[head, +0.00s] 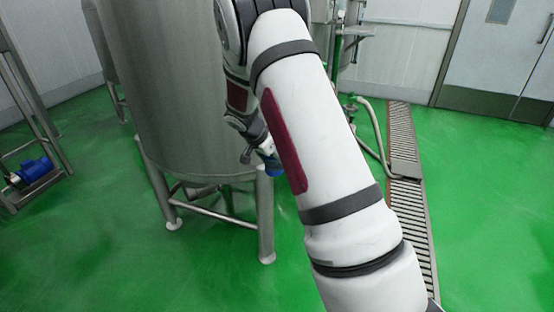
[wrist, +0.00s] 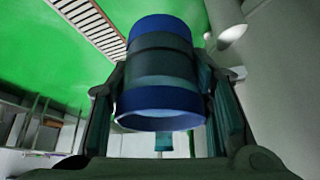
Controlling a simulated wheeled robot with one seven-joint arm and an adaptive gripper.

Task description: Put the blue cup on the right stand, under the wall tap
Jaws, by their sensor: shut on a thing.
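The blue cup (wrist: 160,100) fills the middle of the wrist view, with bright blue ends and a darker band around its middle. My gripper (wrist: 160,68) is shut on it, one finger on each side. In the head view only a small blue part of the cup (head: 271,162) shows beside my arm, in front of the large steel tank. My arm hides most of the gripper there. I cannot make out the right stand or the wall tap in either view.
A large steel tank (head: 180,90) on legs stands close to my gripper. A floor drain grate (head: 410,200) runs along the right, with a hose (head: 375,135) near it. A blue motor (head: 33,172) sits at the left. Green floor is open at lower left and far right.

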